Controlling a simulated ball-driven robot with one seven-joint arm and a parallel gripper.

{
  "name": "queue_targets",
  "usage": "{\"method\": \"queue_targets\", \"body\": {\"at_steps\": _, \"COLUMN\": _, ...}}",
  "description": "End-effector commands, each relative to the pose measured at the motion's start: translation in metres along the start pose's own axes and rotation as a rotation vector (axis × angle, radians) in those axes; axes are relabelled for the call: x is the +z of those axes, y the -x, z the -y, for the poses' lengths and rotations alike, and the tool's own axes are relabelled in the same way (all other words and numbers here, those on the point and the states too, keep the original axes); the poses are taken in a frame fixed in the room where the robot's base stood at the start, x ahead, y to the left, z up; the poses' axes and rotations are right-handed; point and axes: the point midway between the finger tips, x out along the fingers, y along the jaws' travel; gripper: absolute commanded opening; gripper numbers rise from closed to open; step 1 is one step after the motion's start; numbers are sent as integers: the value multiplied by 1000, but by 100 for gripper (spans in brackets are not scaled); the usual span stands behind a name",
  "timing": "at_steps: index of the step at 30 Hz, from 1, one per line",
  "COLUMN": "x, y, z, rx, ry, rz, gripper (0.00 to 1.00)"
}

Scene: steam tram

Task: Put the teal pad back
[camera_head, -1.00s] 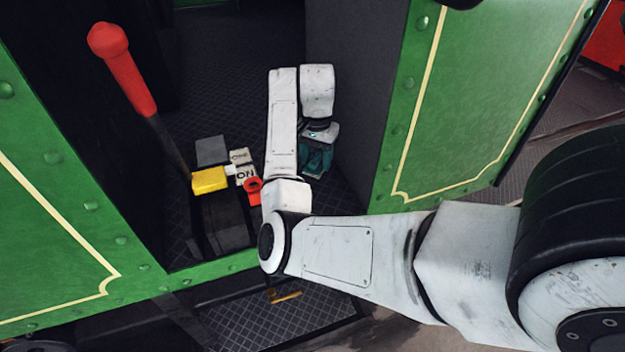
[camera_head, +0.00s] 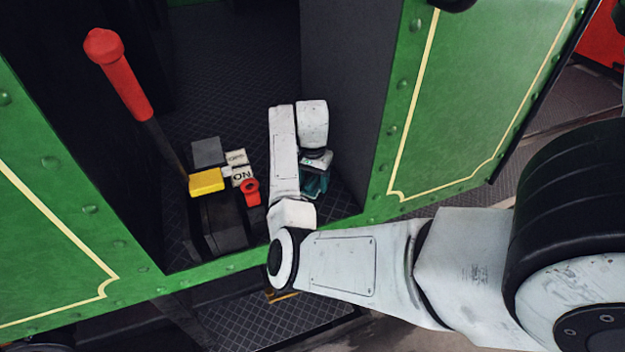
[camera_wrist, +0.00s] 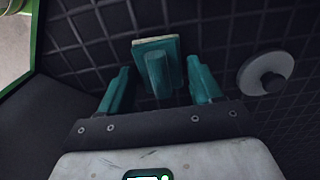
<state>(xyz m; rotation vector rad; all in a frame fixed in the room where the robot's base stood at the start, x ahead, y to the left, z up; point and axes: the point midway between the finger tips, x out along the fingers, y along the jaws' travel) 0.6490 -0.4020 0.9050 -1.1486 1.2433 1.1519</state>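The teal pad (camera_wrist: 171,45) shows in the wrist view as a flat plate with a pale edge. A teal rounded grip (camera_wrist: 157,74) stands out from it toward me. My gripper (camera_wrist: 160,88) has two teal fingers spread to either side of that grip, with gaps visible on both sides. In the head view my gripper (camera_head: 314,186) is low over the tram's dark floor, right of the levers and partly hidden by my arm. I cannot pick out the pad in the head view.
A pale round disc with a knob (camera_wrist: 266,73) lies right of the pad on the dark tiled floor. A control box with a yellow block (camera_head: 207,182), a red ring piece (camera_head: 251,191) and a tall red-handled lever (camera_head: 118,75) stand left of my arm. Green walls (camera_head: 470,90) flank the opening.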

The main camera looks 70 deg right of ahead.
Motion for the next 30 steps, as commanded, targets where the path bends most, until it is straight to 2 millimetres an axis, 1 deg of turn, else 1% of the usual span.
{"method": "queue_targets", "body": {"at_steps": 1, "x": 0, "y": 0, "z": 0, "rx": 0, "ry": 0, "rz": 0, "gripper": 69}}
{"method": "queue_targets", "body": {"at_steps": 3, "x": 0, "y": 0, "z": 0, "rx": 0, "ry": 0, "rz": 0, "gripper": 76}}
{"method": "queue_targets", "body": {"at_steps": 4, "x": 0, "y": 0, "z": 0, "rx": 0, "ry": 0, "rz": 0, "gripper": 78}}
{"method": "queue_targets", "body": {"at_steps": 11, "x": 0, "y": 1, "z": 0, "rx": 0, "ry": 0, "rz": -1, "gripper": 78}}
{"method": "queue_targets", "body": {"at_steps": 14, "x": -1, "y": 6, "z": 0, "rx": -1, "ry": 0, "rz": -3, "gripper": 78}}
{"method": "queue_targets", "body": {"at_steps": 17, "x": -1, "y": 18, "z": 1, "rx": -2, "ry": 0, "rz": -3, "gripper": 78}}
{"method": "queue_targets", "body": {"at_steps": 25, "x": -1, "y": 73, "z": 1, "rx": -4, "ry": -1, "rz": -4, "gripper": 78}}
{"method": "queue_targets", "body": {"at_steps": 27, "x": -1, "y": 90, "z": 1, "rx": -4, "ry": -2, "rz": -3, "gripper": 78}}
{"method": "queue_targets", "body": {"at_steps": 30, "x": 0, "y": 105, "z": 1, "rx": -4, "ry": -1, "rz": -1, "gripper": 78}}
